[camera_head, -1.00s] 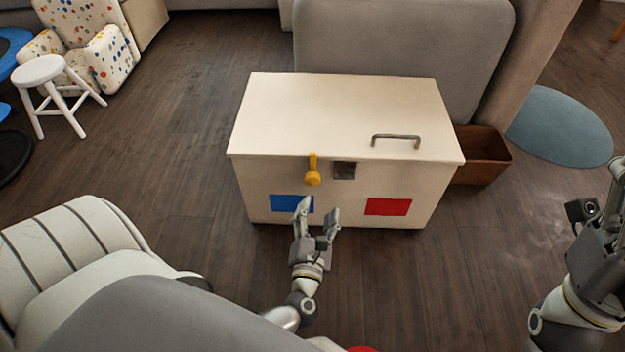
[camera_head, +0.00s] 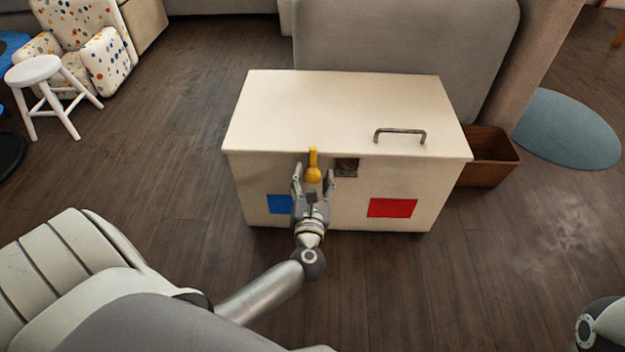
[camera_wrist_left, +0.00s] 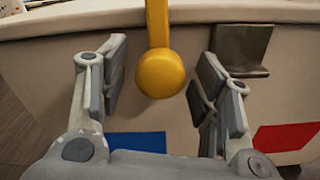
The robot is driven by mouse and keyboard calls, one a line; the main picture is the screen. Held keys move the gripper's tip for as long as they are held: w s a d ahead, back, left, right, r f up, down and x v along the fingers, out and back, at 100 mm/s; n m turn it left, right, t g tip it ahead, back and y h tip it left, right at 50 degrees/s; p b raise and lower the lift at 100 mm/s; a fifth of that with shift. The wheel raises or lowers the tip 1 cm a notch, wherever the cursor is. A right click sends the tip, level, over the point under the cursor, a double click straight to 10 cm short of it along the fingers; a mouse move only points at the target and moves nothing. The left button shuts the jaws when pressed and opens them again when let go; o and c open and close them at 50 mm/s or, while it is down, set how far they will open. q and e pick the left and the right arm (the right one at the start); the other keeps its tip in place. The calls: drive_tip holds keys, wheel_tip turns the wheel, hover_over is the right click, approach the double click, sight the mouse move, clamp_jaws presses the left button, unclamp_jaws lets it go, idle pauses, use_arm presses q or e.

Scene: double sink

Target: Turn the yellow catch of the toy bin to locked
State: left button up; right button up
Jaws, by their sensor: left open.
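The toy bin (camera_head: 345,110) is a cream box with a closed lid, standing on the floor ahead. Its yellow catch (camera_head: 313,174) is on the front face near the lid edge, with its bar upright and its round knob at the bottom. A metal plate (camera_head: 346,168) sits just right of it. My left gripper (camera_head: 313,172) is open in front of the bin, its fingers on either side of the knob. In the left wrist view the yellow catch (camera_wrist_left: 160,72) stands between the spread fingers (camera_wrist_left: 160,80), apart from both. Only part of my right arm shows, at the lower right.
The bin front bears a blue square (camera_head: 279,204), partly hidden by my left gripper, and a red square (camera_head: 392,208). A metal handle (camera_head: 400,135) is on the lid. A brown box (camera_head: 488,158) stands right of the bin. A white stool (camera_head: 40,85) is far left.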

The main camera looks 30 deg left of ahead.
use_arm(q)
drive_tip(key=shift+w+a, duration=0.15)
drive_tip(key=shift+w, duration=0.15)
clamp_jaws()
idle(0.3)
